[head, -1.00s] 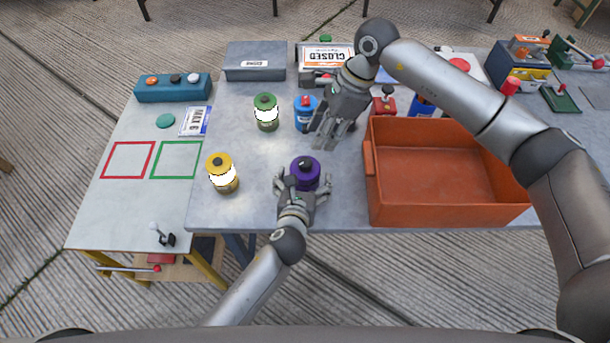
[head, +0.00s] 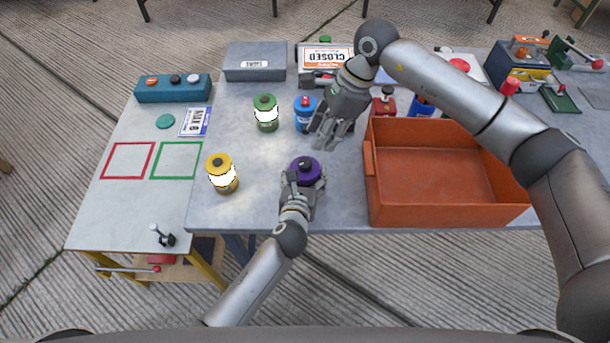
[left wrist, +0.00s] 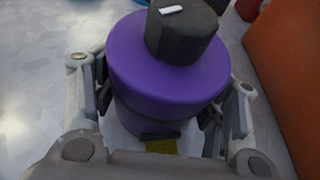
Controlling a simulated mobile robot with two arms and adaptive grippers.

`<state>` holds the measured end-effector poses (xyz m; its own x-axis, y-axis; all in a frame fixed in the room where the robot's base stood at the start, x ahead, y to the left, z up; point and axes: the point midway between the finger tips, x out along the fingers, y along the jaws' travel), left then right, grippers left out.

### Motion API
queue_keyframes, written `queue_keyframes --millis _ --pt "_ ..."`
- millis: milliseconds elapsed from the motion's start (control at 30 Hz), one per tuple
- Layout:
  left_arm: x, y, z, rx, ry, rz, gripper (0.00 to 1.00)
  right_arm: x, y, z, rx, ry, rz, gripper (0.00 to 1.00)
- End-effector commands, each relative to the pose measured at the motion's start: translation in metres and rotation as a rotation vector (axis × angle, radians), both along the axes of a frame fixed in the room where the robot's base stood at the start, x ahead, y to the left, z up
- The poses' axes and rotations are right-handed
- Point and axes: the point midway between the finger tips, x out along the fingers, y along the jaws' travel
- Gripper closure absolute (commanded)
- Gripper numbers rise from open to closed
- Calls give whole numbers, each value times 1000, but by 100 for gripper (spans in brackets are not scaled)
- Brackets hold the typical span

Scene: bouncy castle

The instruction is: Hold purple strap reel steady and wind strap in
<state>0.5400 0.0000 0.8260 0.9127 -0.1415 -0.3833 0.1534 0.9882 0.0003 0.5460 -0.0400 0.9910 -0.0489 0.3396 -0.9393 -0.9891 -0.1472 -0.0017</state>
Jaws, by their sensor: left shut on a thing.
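The purple strap reel (head: 307,169) stands upright on the grey table near its front edge, with a dark knob on top. In the left wrist view the reel (left wrist: 165,65) fills the middle, its black knob (left wrist: 182,30) at the top. My left gripper (head: 303,186) is shut on the reel, with a finger on each side of its body. My right gripper (head: 328,143) hangs above the table behind the reel, beside the blue reel (head: 305,115). Its fingers point down, and I cannot tell whether they are apart. I see no loose strap.
An orange bin (head: 450,212) stands close to the right of the purple reel. A yellow reel (head: 222,180) and a green reel (head: 266,112) stand to the left.

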Motion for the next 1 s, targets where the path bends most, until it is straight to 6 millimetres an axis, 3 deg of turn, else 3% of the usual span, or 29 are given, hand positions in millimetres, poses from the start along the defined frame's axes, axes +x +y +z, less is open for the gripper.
queue_keyframes --millis 67,200,433,667,767,1000 --pt "0 0 0 -1 0 0 73 0 0 0 0 0 0 63" --pt "0 0 0 -1 0 0 73 -1 6 2 -27 -4 19 49" --pt "0 0 0 0 0 -1 73 -5 31 19 -209 -41 112 49" --pt "0 0 -1 0 1 0 73 -6 40 27 -338 -75 150 49" --pt "0 0 -1 0 1 0 73 -6 40 18 -346 -73 152 49" --pt "0 0 0 0 1 0 73 -7 40 -28 -342 -72 152 49"
